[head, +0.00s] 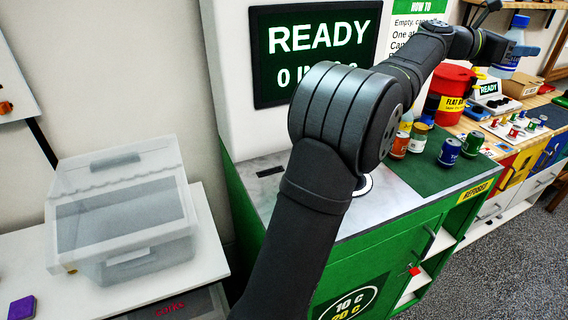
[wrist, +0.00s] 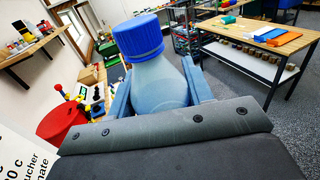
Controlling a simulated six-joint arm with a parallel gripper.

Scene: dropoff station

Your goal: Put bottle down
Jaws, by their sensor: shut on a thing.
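A clear bottle with a blue cap and a blue label (head: 509,62) is in my gripper (head: 516,50), at the upper right of the head view. In the wrist view the bottle (wrist: 160,85) stands between the two blue fingers of my gripper (wrist: 158,92), cap up. The fingers are shut on its sides. The bottle is held in the air, above the level of the counter and to the right of the READY screen. Its lower part is hidden in the wrist view by my gripper's body.
Cans (head: 449,152) and bottles stand on the green mat (head: 432,176) of the counter. A red bin (head: 450,90) with a yellow label is behind them. A clear lidded box (head: 125,215) is at left. The mat's front part looks clear. A wooden workbench (wrist: 262,45) stands farther off.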

